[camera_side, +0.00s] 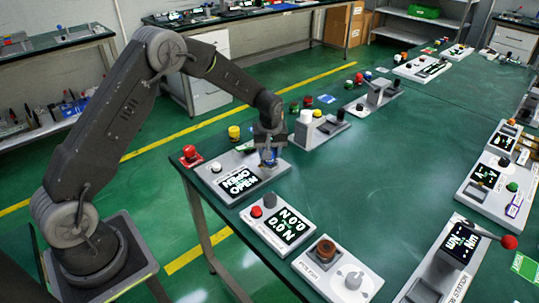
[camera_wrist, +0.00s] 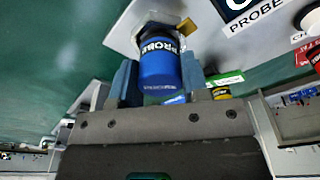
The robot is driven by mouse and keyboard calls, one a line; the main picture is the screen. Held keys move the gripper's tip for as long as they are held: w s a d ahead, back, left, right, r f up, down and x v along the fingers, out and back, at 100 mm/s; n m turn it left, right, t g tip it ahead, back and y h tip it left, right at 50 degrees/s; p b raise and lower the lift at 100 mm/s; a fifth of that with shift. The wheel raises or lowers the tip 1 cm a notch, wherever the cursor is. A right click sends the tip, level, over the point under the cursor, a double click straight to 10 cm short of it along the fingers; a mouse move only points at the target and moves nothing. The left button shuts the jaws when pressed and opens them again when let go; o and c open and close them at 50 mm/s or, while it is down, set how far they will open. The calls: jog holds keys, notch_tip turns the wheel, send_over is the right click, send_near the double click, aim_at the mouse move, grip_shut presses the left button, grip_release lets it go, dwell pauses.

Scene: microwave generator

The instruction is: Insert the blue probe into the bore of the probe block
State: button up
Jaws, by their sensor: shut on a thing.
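The blue probe (camera_wrist: 160,66), a cylinder lettered PROBE, sits between the two fingers of my gripper (camera_wrist: 158,80) in the wrist view. My gripper is shut on it. The probe's far end meets a metal hex collar (camera_wrist: 152,28) on a light grey panel; I cannot tell how deep it sits in it. In the side view my gripper (camera_side: 268,158) points down at the right end of a grey block (camera_side: 213,170) whose screen reads OPEN. A small blue bit of the probe (camera_side: 269,157) shows at the fingers there. The bore itself is hidden.
A red button (camera_side: 189,152) stands left of the block, and a yellow one (camera_side: 234,132) behind it. A readout unit (camera_side: 265,228) and a dial unit (camera_side: 338,270) stand in front. The green table (camera_side: 390,170) is clear in the middle.

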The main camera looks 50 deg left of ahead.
jog(key=shift+f, duration=0.7)
jog(key=o, duration=1)
jog(key=shift+f, duration=0.15)
